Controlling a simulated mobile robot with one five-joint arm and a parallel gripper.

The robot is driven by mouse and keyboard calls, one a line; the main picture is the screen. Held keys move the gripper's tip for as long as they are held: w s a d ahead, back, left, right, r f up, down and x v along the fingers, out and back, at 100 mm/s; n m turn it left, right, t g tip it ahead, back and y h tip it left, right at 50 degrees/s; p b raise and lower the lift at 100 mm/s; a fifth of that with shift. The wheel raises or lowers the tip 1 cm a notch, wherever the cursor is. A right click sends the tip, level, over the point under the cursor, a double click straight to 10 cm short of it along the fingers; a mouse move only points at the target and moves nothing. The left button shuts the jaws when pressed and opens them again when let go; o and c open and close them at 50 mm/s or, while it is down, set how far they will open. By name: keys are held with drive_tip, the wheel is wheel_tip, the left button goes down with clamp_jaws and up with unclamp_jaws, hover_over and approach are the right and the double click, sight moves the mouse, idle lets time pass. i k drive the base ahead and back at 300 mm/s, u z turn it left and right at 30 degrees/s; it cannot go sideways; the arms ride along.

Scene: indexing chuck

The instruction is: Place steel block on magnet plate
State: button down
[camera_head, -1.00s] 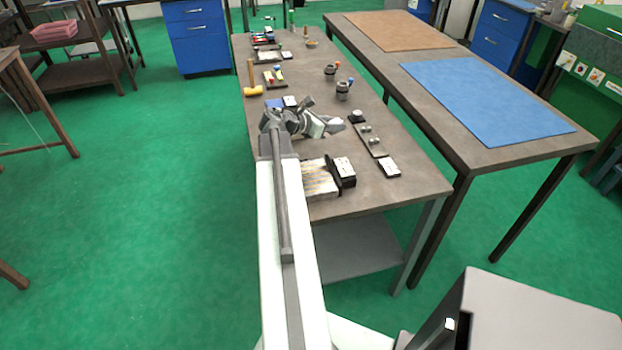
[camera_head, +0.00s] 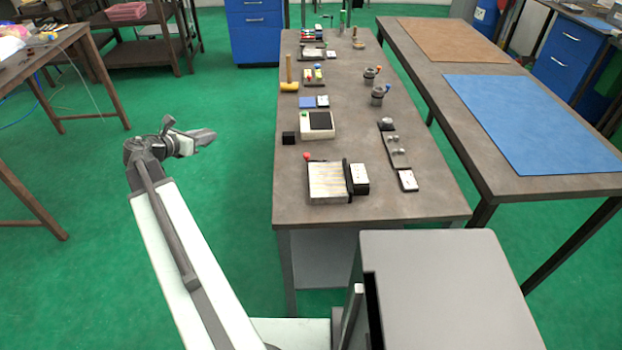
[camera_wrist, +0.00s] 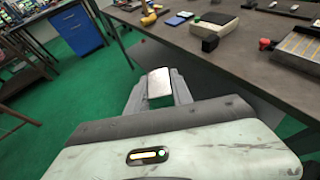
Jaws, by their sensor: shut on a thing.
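My gripper (camera_head: 203,138) is out over the green floor, left of the table and apart from it. In the wrist view my gripper (camera_wrist: 160,88) is shut on a pale silver block, the steel block (camera_wrist: 160,78), between its fingers. The block is hard to make out in the head view. The magnet plate (camera_head: 328,184), a flat plate with pale stripes, lies on the near end of the table. It also shows at the right edge of the wrist view (camera_wrist: 302,45). Its visible top is bare.
A red knob (camera_head: 307,156) is by the plate's far left corner, and a black unit (camera_head: 358,178) adjoins its right side. A black cube (camera_head: 289,138) and a white box with a dark pad (camera_head: 318,123) stand behind. The table (camera_head: 292,205) is clear along its near left edge.

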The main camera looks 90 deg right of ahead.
sight(336, 178)
drive_tip(key=i, duration=1)
drive_tip(key=u, duration=0.05)
